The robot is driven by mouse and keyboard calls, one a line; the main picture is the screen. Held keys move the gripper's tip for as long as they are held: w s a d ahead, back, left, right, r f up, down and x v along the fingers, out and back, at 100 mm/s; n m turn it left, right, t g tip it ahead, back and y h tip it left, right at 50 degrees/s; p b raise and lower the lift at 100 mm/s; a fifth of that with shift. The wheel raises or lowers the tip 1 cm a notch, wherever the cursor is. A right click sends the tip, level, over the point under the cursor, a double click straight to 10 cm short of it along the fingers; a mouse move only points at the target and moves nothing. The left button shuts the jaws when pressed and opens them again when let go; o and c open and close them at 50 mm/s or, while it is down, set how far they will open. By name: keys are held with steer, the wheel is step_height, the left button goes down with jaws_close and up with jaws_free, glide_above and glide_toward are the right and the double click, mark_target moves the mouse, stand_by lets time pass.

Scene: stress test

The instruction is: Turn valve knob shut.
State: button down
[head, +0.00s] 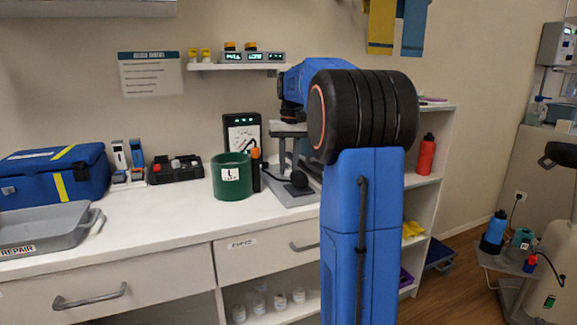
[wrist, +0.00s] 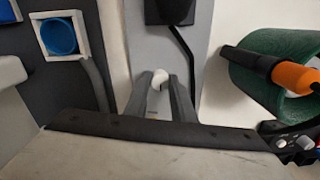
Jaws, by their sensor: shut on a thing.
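A small white knob (wrist: 160,76), seemingly the valve knob, shows in the wrist view on a light grey base plate (wrist: 142,45). My gripper (wrist: 160,84) has its two grey fingers on either side of the knob and is shut on it. The fingers hide the knob's sides, and I cannot tell how far it is turned. A black part (wrist: 170,10) with a thin black tube lies just beyond the knob. In the head view, the grey stand (head: 302,198) with a black bulb (head: 298,181) is on the counter, partly behind my arm. The knob cannot be made out there.
A green cup (head: 229,188) stands close left of the stand, with an orange-and-black tool (head: 256,168) beside it. A dark panel with a blue round part (wrist: 60,37) is left of the knob. A blue bag (head: 85,180) and grey tray (head: 45,229) are farther left.

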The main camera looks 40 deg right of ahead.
steer(key=m, duration=0.4)
steer(key=shift+m, duration=0.3)
steer(key=m, duration=0.4)
steer(key=shift+m, duration=0.4)
steer(key=c, duration=1.5)
jaws_free()
steer(key=shift+r, duration=0.1)
steer(key=r, duration=1.7)
steer(key=shift+s+r, duration=0.1)
steer(key=shift+s, duration=0.25)
